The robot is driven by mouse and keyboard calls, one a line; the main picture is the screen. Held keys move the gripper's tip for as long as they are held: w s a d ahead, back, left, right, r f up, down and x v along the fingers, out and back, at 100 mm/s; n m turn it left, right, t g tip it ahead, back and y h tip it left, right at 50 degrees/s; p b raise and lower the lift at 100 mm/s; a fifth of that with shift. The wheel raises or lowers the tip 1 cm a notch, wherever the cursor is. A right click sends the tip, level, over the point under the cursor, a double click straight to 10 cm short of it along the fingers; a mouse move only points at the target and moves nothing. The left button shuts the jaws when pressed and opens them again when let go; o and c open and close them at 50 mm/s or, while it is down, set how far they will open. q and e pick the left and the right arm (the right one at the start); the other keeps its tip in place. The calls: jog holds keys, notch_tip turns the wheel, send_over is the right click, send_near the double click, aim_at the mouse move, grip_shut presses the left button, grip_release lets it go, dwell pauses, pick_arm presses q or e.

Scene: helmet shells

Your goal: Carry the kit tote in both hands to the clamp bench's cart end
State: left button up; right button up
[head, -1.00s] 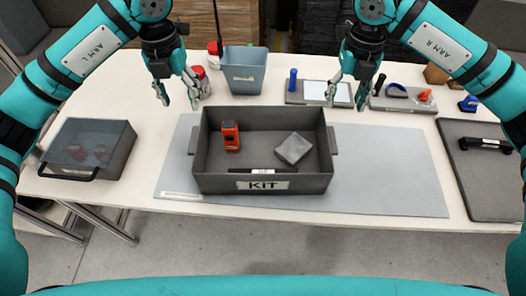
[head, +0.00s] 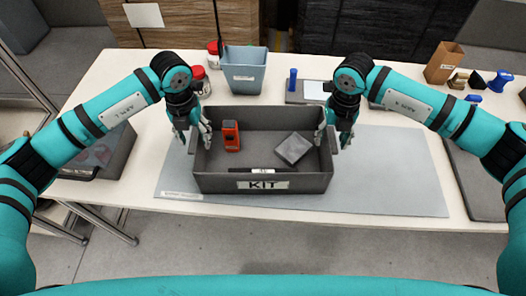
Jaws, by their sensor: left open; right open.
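The kit tote (head: 262,184) is a dark grey open box with a KIT label on its front wall. It sits on a grey mat on the table. Inside lie an orange-red device (head: 231,135), a grey block (head: 293,149) and a dark strip with a white label. My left gripper (head: 194,140) is open at the tote's left side wall, by the left handle. My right gripper (head: 334,138) is open at the right side wall, by the right handle. The fingers hide most of both handles; I cannot tell whether they touch the tote.
The grey mat (head: 395,170) is clear right of the tote. A blue-grey bin (head: 244,75) and red-and-white jars (head: 200,80) stand behind. A dark tray (head: 112,157) is at left, partly behind my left arm. A brown box (head: 443,62) stands at back right.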

pick_arm(q)
jog(key=shift+c, duration=0.4)
pick_arm(e)
jog(key=shift+c, duration=0.4)
pick_arm(q)
grip_shut()
pick_arm(e)
grip_shut()
pick_arm(q)
jog(key=shift+r, duration=0.15)
pick_arm(e)
jog(key=shift+w+r, duration=0.1)
